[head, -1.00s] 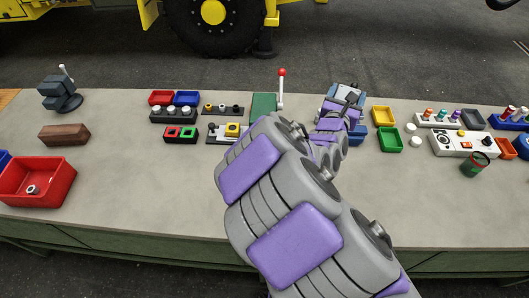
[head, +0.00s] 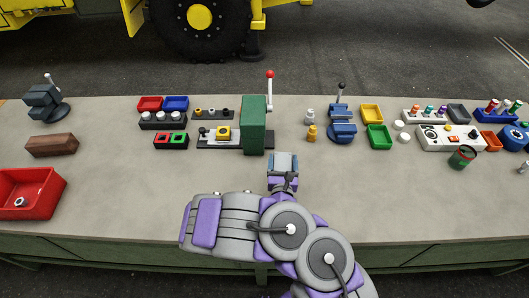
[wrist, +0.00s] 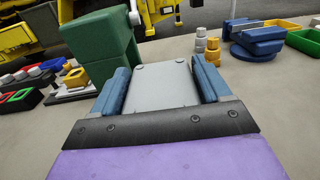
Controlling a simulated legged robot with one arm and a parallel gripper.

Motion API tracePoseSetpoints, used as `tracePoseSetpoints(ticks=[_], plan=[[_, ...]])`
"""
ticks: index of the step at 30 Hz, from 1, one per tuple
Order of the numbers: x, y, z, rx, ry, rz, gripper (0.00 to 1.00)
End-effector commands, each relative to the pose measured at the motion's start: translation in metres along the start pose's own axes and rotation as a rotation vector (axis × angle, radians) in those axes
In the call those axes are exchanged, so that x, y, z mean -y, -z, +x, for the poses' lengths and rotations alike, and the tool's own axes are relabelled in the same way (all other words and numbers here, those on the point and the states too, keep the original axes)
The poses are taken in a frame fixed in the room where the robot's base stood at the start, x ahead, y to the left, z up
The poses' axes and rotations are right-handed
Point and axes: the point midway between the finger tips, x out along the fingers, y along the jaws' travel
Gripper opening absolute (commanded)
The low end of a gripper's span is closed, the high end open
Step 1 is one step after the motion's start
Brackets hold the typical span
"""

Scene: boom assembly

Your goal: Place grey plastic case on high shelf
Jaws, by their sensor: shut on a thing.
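The grey plastic case (wrist: 165,88) is a light grey, flat-faced box with small screws at its corners. My gripper (wrist: 163,76) is shut on it, with one blue finger on each side. In the head view my gripper (head: 283,160) holds the case above the front middle of the bench, just in front of the green press. The underside of the case is hidden. No high shelf shows in either view.
The green press (head: 255,124) with a red-knobbed lever stands close to the left of my gripper. A blue vise (head: 342,128) and brass pieces (head: 312,132) are at the right. A red bin (head: 28,190) is far left. The bench front is mostly clear.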

Motion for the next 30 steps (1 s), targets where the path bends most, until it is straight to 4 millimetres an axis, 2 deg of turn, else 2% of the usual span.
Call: tracePoseSetpoints(ticks=[1,5,10,30], plan=[[-0.003,0.009,-0.006,-0.006,-0.016,-0.002,0.39],[-0.006,0.019,-0.014,-0.008,-0.039,0.003,0.39],[-0.001,0.024,-0.009,-0.007,-0.043,0.014,0.39],[0.013,0.035,0.093,-0.003,-0.042,0.009,0.39]])
